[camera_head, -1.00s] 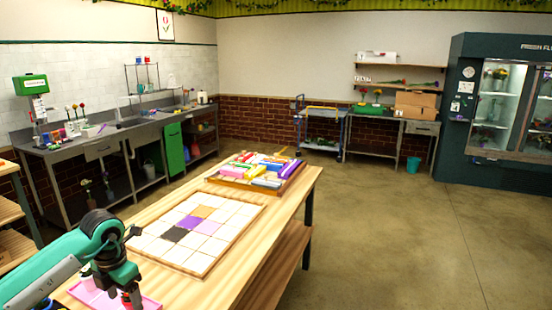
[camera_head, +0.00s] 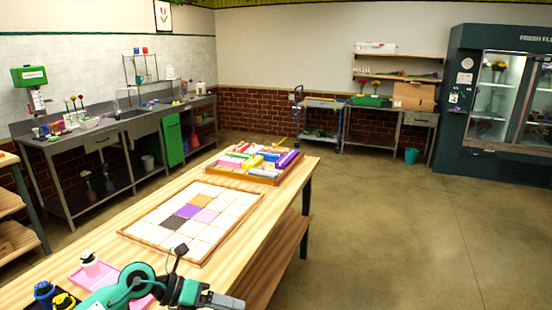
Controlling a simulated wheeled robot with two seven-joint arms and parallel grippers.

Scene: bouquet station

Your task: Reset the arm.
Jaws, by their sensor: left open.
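My left gripper (camera_head: 226,301) is at the bottom of the view, with its arm reaching in low and its grey fingers pointing right. It is open, and I see nothing between the fingers. It is near the table's front edge, apart from the tile board (camera_head: 190,255) behind it. My right gripper is not in view.
A blue container (camera_head: 44,292) stands left. A wooden tray (camera_head: 225,177) of colourful pieces lies at the table's far end. The floor at right is clear.

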